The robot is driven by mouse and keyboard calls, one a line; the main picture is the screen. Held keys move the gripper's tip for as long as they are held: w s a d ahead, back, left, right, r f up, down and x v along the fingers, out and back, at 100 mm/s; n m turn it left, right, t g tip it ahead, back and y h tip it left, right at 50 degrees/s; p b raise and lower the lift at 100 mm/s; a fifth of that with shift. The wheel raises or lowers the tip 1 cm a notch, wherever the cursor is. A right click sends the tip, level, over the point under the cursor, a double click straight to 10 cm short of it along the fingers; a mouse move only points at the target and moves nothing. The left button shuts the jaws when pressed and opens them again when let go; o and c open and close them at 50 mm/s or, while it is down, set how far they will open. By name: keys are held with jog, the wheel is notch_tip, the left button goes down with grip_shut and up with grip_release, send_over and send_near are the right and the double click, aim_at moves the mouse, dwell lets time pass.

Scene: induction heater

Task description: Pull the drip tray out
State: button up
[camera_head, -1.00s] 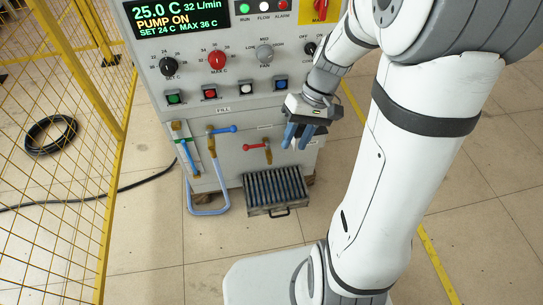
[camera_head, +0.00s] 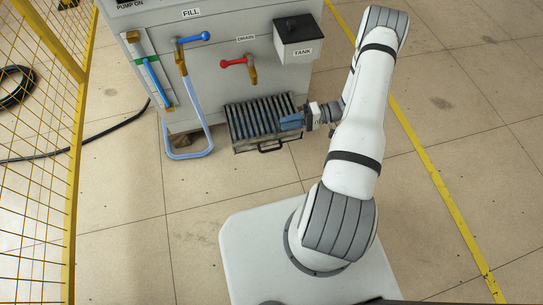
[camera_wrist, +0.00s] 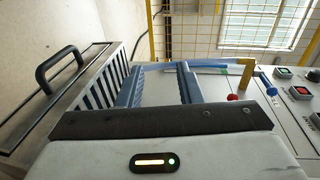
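The drip tray (camera_head: 250,120), a dark slatted grate in a metal box, sits low at the cabinet's front, near the floor. Its black handle (camera_head: 271,148) is on its front edge; the wrist view shows the handle (camera_wrist: 58,62) at left, outside the fingers. My gripper (camera_head: 290,121) has blue fingers and is over or beside the tray's right side, pointing left. In the wrist view, my gripper (camera_wrist: 158,78) has its fingers apart with nothing held between them. The slatted tray (camera_wrist: 98,90) lies just left of the near finger; I cannot tell whether they touch.
A red drain valve (camera_head: 238,63) and a tank box (camera_head: 298,40) are on the cabinet above the tray. A blue fill valve (camera_head: 193,38) and looped hose (camera_head: 200,110) are to the left. A yellow mesh fence (camera_head: 35,120) stands at far left. Floor before the tray is clear.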

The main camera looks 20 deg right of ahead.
aim_at(271, 150)
notch_tip(271, 150, down, 18)
jog(key=s+d+r+m+t+y+b, duration=0.1)
jog(key=s+m+t+b, duration=0.1)
jog(key=t+b, duration=0.35)
jog(key=x, duration=0.2)
jog(key=b+x, duration=0.1)
jog(key=x, duration=0.3)
jog(key=shift+s+a+f+b, duration=0.1)
jog(key=shift+f+b, duration=0.15)
jog(key=shift+b, duration=0.05)
jog(key=shift+w+a+r, duration=0.15)
jog(key=shift+w+a, duration=0.1)
jog(key=shift+a, duration=0.35)
jog(key=shift+c, duration=0.5)
grip_shut()
